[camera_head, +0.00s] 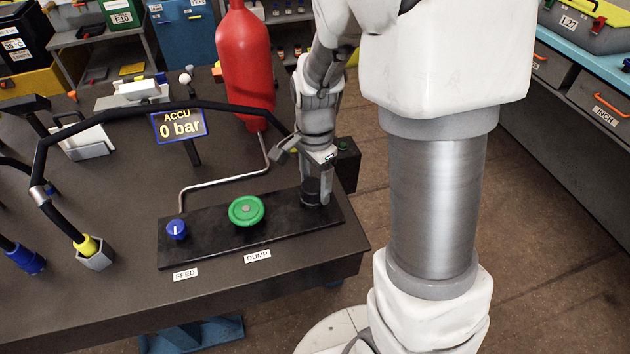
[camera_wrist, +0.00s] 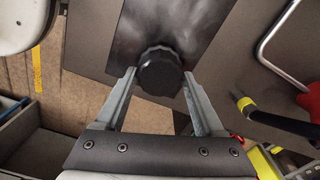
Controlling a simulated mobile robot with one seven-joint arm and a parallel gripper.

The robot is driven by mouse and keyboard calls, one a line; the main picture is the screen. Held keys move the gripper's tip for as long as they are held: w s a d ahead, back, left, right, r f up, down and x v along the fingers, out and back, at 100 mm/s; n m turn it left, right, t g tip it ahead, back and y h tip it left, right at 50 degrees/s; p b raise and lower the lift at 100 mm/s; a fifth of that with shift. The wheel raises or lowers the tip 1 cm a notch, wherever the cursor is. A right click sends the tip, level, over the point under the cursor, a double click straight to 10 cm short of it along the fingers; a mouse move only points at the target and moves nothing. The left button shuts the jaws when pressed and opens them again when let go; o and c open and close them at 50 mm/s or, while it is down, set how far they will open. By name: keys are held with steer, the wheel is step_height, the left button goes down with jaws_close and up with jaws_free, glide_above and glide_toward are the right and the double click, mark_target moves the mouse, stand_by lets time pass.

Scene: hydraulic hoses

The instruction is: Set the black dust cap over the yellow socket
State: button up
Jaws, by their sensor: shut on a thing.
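My gripper (camera_head: 314,196) points down at the right end of the black panel (camera_head: 210,243). In the wrist view its two fingers (camera_wrist: 159,76) are shut on a round, ribbed black cap (camera_wrist: 159,71), one on each side. The cap appears to be at the panel surface; whether it rests on it or is just above, I cannot tell. What lies under the cap is hidden, and no yellow socket shows there. A yellow collar (camera_head: 87,245) on a black hose end sits in a grey block at the left of the table.
On the panel are a green DUMP handwheel (camera_head: 246,210) and a blue FEED knob (camera_head: 176,230). A red accumulator bottle (camera_head: 246,60) with a bent metal pipe (camera_head: 222,180) stands behind. A black hose (camera_head: 90,121) arches past the 0 bar display (camera_head: 179,124). The table front is mostly clear.

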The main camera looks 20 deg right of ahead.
mark_target(315, 184)
steer(key=shift+f+b, duration=0.35)
steer(key=shift+f, duration=0.25)
steer(key=o, duration=1.3)
steer(key=shift+r, duration=0.1)
step_height(315, 184, up, 17)
steer(key=p, duration=0.3)
steer(key=shift+r+p, duration=0.2)
steer(key=shift+p, duration=0.1)
steer(key=shift+r, duration=0.1)
steer(key=s+r+n+t+p, duration=0.2)
steer(key=s+r+n+t, duration=0.3)
steer(key=s+n, duration=0.9)
step_height(315, 184, up, 3)
steer(key=shift+a+f+t+p, duration=0.1)
steer(key=shift+a+t+p, duration=0.2)
steer(key=shift+p, duration=0.1)
